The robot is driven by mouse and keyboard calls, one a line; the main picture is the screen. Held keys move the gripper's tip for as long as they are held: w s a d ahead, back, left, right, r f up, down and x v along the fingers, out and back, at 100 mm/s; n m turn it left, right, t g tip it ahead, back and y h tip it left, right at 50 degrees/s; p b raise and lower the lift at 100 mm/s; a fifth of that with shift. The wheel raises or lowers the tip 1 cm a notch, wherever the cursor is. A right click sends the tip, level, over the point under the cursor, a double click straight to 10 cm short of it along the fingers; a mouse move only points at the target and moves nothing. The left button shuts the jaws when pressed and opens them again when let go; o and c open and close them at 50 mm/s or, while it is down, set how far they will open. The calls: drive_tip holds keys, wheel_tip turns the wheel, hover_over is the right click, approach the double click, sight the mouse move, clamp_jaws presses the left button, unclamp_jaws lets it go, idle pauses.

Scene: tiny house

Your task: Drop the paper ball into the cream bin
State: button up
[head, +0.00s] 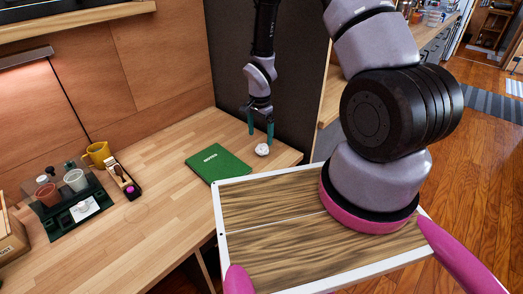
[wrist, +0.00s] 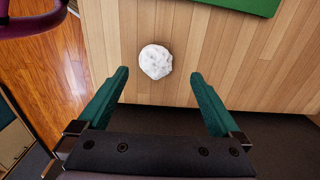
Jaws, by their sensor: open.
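The white crumpled paper ball (head: 262,150) lies on the wooden desk near its far right corner, beside the green book. My gripper (head: 260,129) is open with its green fingers pointing down, just behind and above the ball in the head view. In the wrist view the paper ball (wrist: 156,61) lies ahead of the two open fingertips (wrist: 158,75), roughly centred between them and not held. I cannot make out the cream bin in either view.
A green book (head: 219,163) lies left of the ball. A dark wall panel (head: 262,75) stands close behind my gripper. A yellow mug (head: 97,154), a small box (head: 123,178) and a dark tray of cups (head: 70,212) stand further left. The desk's (head: 165,220) middle is clear.

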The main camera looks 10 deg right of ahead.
sight(262, 146)
drive_tip(key=f, duration=0.6)
drive_tip(key=shift+s+d, duration=0.2)
drive_tip(key=c, duration=1.4)
drive_tip(key=shift+r, duration=0.1)
drive_tip(key=shift+c, duration=0.8)
